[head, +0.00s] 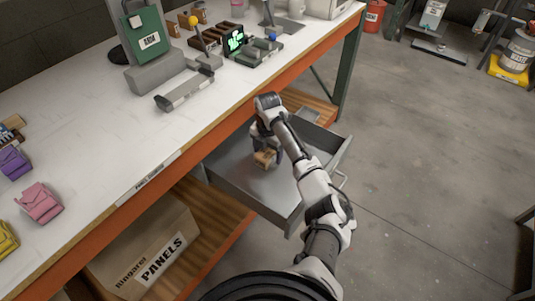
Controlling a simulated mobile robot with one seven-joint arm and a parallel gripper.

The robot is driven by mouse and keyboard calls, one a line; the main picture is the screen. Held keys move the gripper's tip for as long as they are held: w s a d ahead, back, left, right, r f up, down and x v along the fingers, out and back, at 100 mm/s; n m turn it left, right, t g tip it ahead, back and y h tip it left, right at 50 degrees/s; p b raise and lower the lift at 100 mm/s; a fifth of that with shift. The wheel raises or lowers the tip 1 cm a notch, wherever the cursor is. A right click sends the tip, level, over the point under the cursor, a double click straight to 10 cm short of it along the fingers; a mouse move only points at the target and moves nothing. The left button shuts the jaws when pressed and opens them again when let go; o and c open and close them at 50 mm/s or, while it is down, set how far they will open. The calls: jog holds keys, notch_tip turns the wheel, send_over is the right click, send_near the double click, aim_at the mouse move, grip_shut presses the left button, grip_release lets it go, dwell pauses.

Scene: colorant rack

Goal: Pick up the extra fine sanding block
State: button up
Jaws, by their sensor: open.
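A small tan block (266,158) sits in the open grey drawer (234,177) under the workbench. It may be the extra fine sanding block, but no marking on it can be read. My gripper (267,151) reaches down into the drawer, open, with its dark fingers at the block. The fingers and wrist hide part of the block. I cannot tell whether the fingers touch it.
The white workbench top (90,130) with its orange front edge lies left of my arm. Purple (14,163), pink (40,203) and yellow items lie on it. A cardboard PANELS box (150,250) stands on the shelf below. Drawer walls surround my gripper. Open floor lies right.

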aim_at(268, 151)
jog(key=c, duration=1)
jog(key=shift+r, duration=0.1)
jog(key=shift+c, duration=0.2)
notch_tip(268, 151, up, 20)
jog(key=b, duration=0.1)
